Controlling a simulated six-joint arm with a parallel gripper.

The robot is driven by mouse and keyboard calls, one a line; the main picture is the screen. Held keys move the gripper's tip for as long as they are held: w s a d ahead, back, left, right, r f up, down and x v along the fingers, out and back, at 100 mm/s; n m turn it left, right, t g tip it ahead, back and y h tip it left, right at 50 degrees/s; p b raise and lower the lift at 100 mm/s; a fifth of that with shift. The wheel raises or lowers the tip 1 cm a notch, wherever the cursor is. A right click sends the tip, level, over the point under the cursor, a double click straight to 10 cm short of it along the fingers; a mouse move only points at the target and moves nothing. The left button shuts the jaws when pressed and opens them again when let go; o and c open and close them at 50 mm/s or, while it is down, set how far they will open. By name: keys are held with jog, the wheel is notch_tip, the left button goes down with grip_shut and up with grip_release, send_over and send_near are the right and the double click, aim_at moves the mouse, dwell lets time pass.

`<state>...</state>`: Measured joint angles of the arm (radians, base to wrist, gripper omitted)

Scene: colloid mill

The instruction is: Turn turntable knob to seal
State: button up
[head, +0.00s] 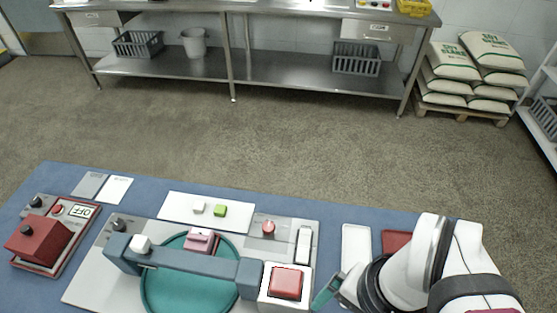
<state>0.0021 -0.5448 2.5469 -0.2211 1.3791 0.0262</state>
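The grey machine plate (85,283) lies on the blue table and carries a round teal turntable (190,290). A blue-grey bar (195,266) crosses over the turntable and hides part of it. A dark knob (119,226) sits at the plate's back left, and a small red knob (268,228) at its back right. I cannot tell which is the turntable knob, nor read their settings. My gripper (325,293) has teal fingers and is just right of the white box with the red button (287,283), apart from both knobs. Its opening is not clear.
A pink block (202,238) is at the turntable's back edge. A white strip (211,211) with a white and a green cube lies behind. A red box unit (40,238) with an OFF label stands left. White and red trays (356,245) lie near my arm.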

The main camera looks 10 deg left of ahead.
jog(key=shift+m+h, duration=0.4)
jog(key=shift+m, duration=0.1)
jog(key=w+a, duration=0.1)
jog(key=w, duration=0.2)
jog(key=w+a+r, duration=0.1)
jog(key=w, duration=0.5)
jog(key=shift+w+a+r, duration=0.15)
jog(key=shift+a+r, duration=0.25)
jog(key=shift+c, duration=0.9)
jog(key=m+h, duration=0.1)
jog(key=m, duration=0.1)
send_over(268, 226)
notch_tip(268, 226, down, 6)
notch_tip(268, 226, down, 15)
jog(key=shift+f, duration=0.2)
grip_shut()
